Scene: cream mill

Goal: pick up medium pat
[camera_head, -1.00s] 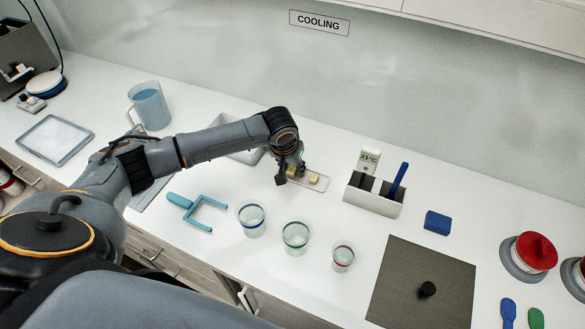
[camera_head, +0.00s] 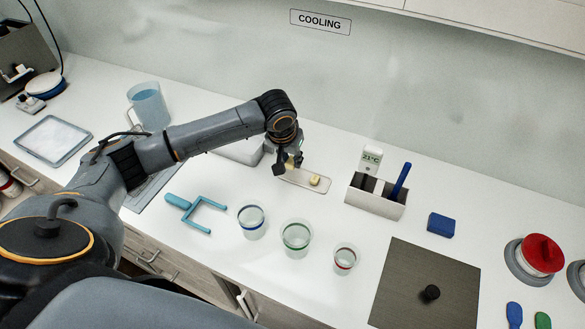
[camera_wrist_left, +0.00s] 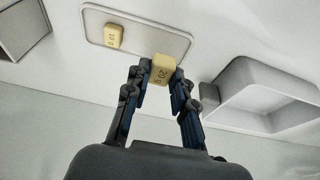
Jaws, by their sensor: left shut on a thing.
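My left gripper (camera_head: 287,167) is shut on a pale yellow pat, marked "20 g" in the left wrist view (camera_wrist_left: 163,70). In the head view the gripper mostly hides this pat, just above the left part of a small flat tray (camera_head: 322,188). Another yellow pat (camera_head: 315,180) rests on the tray; in the left wrist view it is marked "10" (camera_wrist_left: 113,36) and sits apart from the held one. The tray also shows in the left wrist view (camera_wrist_left: 140,48). My right gripper is not in view.
A metal holder (camera_head: 375,203) with a blue-handled tool stands right of the tray. A white basin (camera_wrist_left: 240,103) lies beside the tray, partly behind my arm in the head view.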

